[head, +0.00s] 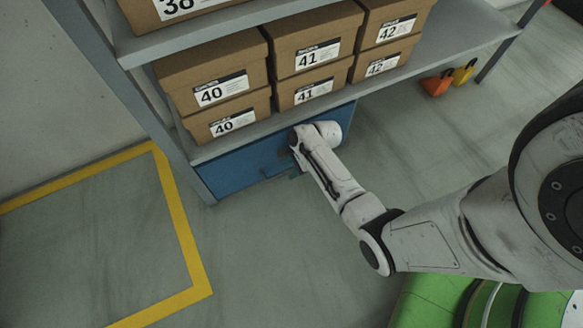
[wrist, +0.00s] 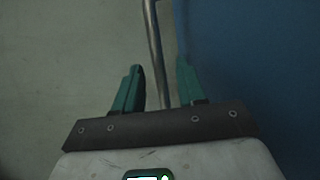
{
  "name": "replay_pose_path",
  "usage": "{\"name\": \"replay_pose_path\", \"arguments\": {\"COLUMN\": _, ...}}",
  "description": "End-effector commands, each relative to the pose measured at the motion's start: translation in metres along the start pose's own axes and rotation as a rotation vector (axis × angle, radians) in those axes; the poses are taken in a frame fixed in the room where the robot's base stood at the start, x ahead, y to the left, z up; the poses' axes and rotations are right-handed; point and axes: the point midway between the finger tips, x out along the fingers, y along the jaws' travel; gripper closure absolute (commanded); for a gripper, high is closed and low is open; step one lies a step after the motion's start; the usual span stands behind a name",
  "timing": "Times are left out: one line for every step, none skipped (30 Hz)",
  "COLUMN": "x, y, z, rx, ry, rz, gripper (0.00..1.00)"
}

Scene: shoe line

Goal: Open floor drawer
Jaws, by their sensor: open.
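The blue floor drawer (head: 228,171) sits under the lowest shelf, and its front looks flush with the shelf edge. In the wrist view the drawer front (wrist: 255,70) fills the right side. Its grey bar handle (wrist: 153,35) runs down between the two green fingers of my gripper (wrist: 160,68). The fingers are open, one on each side of the bar, with gaps visible. In the head view my gripper (head: 294,174) is at the drawer front, mostly hidden by my wrist, and part of the handle is hidden too.
Shoe boxes (head: 210,90) stand stacked on the grey shelf (head: 220,143) above the drawer. Yellow floor tape (head: 183,225) lies at left. Orange (head: 437,84) and yellow (head: 464,73) objects are on the floor at right. The floor before the drawer is clear.

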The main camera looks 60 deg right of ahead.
Motion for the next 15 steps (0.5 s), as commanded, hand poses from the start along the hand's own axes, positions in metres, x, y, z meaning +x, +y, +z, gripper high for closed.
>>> {"name": "replay_pose_path", "arguments": {"x": 0.0008, "y": -0.0002, "z": 0.0001, "rx": 0.0, "ry": 0.0, "rz": 0.0, "gripper": 0.6}}
{"name": "replay_pose_path", "arguments": {"x": 0.0008, "y": -0.0002, "z": 0.0001, "rx": 0.0, "ry": 0.0, "rz": 0.0, "gripper": 0.6}}
{"name": "replay_pose_path", "arguments": {"x": 0.0007, "y": -0.0002, "z": 0.0002, "rx": 0.0, "ry": 0.0, "rz": 0.0, "gripper": 0.6}}
{"name": "replay_pose_path", "arguments": {"x": 0.0006, "y": -0.0002, "z": 0.0002, "rx": 0.0, "ry": 0.0, "rz": 0.0, "gripper": 0.6}}
{"name": "replay_pose_path", "arguments": {"x": 0.0005, "y": -0.0002, "z": 0.0002, "rx": 0.0, "ry": 0.0, "rz": 0.0, "gripper": 0.6}}
{"name": "replay_pose_path", "arguments": {"x": 0.0004, "y": -0.0002, "z": 0.0002, "rx": 0.0, "ry": 0.0, "rz": 0.0, "gripper": 0.6}}
{"name": "replay_pose_path", "arguments": {"x": 0.0004, "y": -0.0001, "z": 0.0002, "rx": 0.0, "ry": 0.0, "rz": 0.0, "gripper": 0.6}}
{"name": "replay_pose_path", "arguments": {"x": 0.0004, "y": -0.0001, "z": 0.0002, "rx": 0.0, "ry": 0.0, "rz": 0.0, "gripper": 0.61}}
{"name": "replay_pose_path", "arguments": {"x": 0.0004, "y": -0.0001, "z": 0.0001, "rx": 0.0, "ry": 0.0, "rz": 0.0, "gripper": 0.65}}
{"name": "replay_pose_path", "arguments": {"x": 0.0004, "y": -0.0001, "z": 0.0001, "rx": 0.0, "ry": 0.0, "rz": 0.0, "gripper": 0.67}}
{"name": "replay_pose_path", "arguments": {"x": 0.0004, "y": -0.0001, "z": 0.0001, "rx": 0.0, "ry": 0.0, "rz": 0.0, "gripper": 0.7}}
{"name": "replay_pose_path", "arguments": {"x": 0.0004, "y": 0.0, "z": 0.0001, "rx": 0.0, "ry": 0.0, "rz": 0.0, "gripper": 0.74}}
{"name": "replay_pose_path", "arguments": {"x": 0.0004, "y": 0.0, "z": 0.0001, "rx": 0.0, "ry": 0.0, "rz": 0.0, "gripper": 0.77}}
{"name": "replay_pose_path", "arguments": {"x": 0.0004, "y": 0.0, "z": 0.0001, "rx": 0.0, "ry": 0.0, "rz": 0.0, "gripper": 0.8}}
{"name": "replay_pose_path", "arguments": {"x": 0.0004, "y": 0.0, "z": 0.0001, "rx": 0.0, "ry": 0.0, "rz": 0.0, "gripper": 0.84}}
